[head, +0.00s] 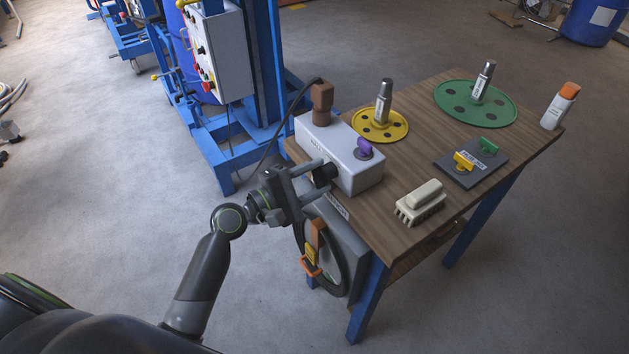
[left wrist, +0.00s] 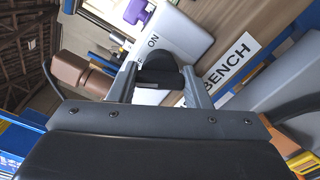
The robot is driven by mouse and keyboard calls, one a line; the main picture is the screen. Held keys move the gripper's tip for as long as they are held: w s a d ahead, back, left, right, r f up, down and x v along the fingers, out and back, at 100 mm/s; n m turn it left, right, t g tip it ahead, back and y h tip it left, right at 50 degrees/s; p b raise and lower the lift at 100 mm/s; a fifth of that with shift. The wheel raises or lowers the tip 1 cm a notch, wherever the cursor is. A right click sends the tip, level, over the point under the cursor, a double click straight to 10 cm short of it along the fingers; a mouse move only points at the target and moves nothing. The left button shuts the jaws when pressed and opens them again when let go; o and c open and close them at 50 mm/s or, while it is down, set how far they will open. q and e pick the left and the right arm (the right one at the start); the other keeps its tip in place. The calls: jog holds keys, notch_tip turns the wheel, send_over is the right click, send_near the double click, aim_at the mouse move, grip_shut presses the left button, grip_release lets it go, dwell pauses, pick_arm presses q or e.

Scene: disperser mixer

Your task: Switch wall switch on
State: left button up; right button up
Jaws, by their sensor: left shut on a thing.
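A pale grey switch box (head: 338,140) sits at the near left end of the wooden bench; it also shows in the left wrist view (left wrist: 185,35). A black rotary knob (left wrist: 158,70) stands out from its side face, beside a printed "ON"; other lettering there is partly hidden. My left gripper (head: 318,177) has come in from the left, and its two fingers (left wrist: 160,82) are shut on the knob, one on each side. The knob's exact turn is hard to tell behind the fingers. My right gripper is not in view.
A purple knob (head: 365,147) and a brown plug (head: 322,90) with a black cable are on the box. The bench (head: 400,160) also holds a yellow disc (head: 369,128), a green disc (head: 450,98), a brush (head: 420,203) and a bottle (head: 557,110). A looped hose hangs below the gripper.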

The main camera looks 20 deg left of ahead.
pick_arm(q)
jog(key=m+b, duration=0.2)
jog(key=m, duration=0.2)
jog(key=shift+f+m+b, duration=0.25)
jog(key=shift+m+b, duration=0.45)
jog(key=shift+m, duration=0.2)
jog(key=shift+m+b, duration=0.3)
jog(key=shift+m, duration=0.1)
jog(key=shift+m+b, duration=0.3)
jog(key=shift+m, duration=0.1)
jog(key=m+b, duration=0.2)
jog(key=m, duration=0.1)
jog(key=shift+m, duration=0.3)
jog(key=m+b, duration=0.2)
jog(key=m, duration=0.1)
jog(key=shift+m+b, duration=0.45)
jog(key=shift+m, duration=0.05)
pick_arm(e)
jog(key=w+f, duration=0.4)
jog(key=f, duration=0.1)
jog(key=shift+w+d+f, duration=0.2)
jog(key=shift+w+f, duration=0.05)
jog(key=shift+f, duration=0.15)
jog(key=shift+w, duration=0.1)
pick_arm(q)
jog(key=o, duration=0.7)
jog(key=shift+r, duration=0.1)
